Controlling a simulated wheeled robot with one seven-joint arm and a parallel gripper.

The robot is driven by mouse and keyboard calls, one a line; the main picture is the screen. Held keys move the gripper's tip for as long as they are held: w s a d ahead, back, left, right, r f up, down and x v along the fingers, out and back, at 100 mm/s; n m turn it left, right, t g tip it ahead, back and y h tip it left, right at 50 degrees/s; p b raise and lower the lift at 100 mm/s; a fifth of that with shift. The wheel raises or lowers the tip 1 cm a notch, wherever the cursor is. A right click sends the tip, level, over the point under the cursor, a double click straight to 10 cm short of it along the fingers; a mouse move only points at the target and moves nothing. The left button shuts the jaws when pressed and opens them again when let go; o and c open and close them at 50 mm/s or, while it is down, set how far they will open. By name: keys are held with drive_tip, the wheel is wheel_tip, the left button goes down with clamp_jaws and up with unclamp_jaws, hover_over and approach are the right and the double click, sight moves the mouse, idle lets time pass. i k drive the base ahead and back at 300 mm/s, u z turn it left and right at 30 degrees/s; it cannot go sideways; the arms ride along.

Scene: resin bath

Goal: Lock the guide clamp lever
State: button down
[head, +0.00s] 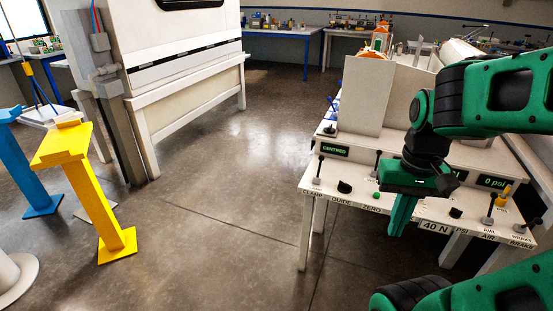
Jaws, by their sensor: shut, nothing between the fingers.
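The control table (312,186) stands at the right with a row of labelled controls along its front edge. At its left end, over the label CLAMP, a lever (318,170) with a dark handle stands about upright; I take it to be the guide clamp lever. My gripper (400,230) is green, points down and is shut and empty. It is in front of the table's middle in the picture, well to the right of the lever and apart from it. It hides part of the panel behind it.
A black knob (344,187) and a green button (376,195) sit right of the lever. More levers, one yellow (503,196), are at the right end. Displays read CENTRED (335,150) and 0 psi (493,183). A yellow stand (95,190) is at left; the middle floor is clear.

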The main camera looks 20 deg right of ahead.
sight(321, 158)
drive_tip(key=i, duration=1.1)
drive_tip(key=z, duration=0.35)
